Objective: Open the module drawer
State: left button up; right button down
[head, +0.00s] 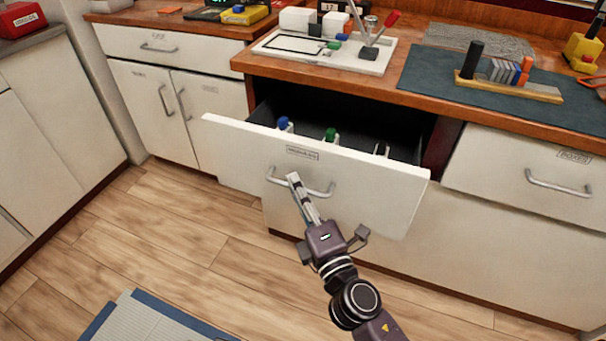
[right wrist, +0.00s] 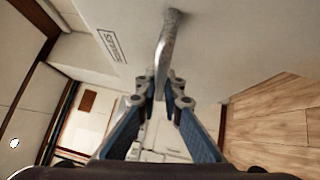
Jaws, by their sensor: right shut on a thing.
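The module drawer (head: 375,188) has a white front with a small label, and it stands pulled out well clear of the counter. Blue-topped and green-topped pieces stand inside its dark interior. My right gripper (head: 294,182) is shut on the drawer's metal bar handle (head: 322,192), toward the handle's left part. In the right wrist view the fingers (right wrist: 163,95) close around the handle (right wrist: 169,42), next to the label. My left gripper is in neither view.
The wooden counter (head: 210,28) above carries a white board (head: 345,60) with tools and a dark mat (head: 420,80) with a block rack. A closed drawer (head: 540,160) is at right, closed cabinets (head: 140,100) at left.

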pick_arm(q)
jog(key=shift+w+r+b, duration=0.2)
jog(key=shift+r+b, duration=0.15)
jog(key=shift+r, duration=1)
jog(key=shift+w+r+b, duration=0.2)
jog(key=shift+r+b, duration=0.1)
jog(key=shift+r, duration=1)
pick_arm(e)
jog(key=s+a, duration=0.2)
jog(key=s, duration=0.6)
jog(key=shift+s+a, duration=0.2)
jog(key=shift+a, duration=0.15)
jog(key=c, duration=2.3)
grip_release()
jog(key=shift+c, duration=0.2)
jog(key=v, duration=1.2)
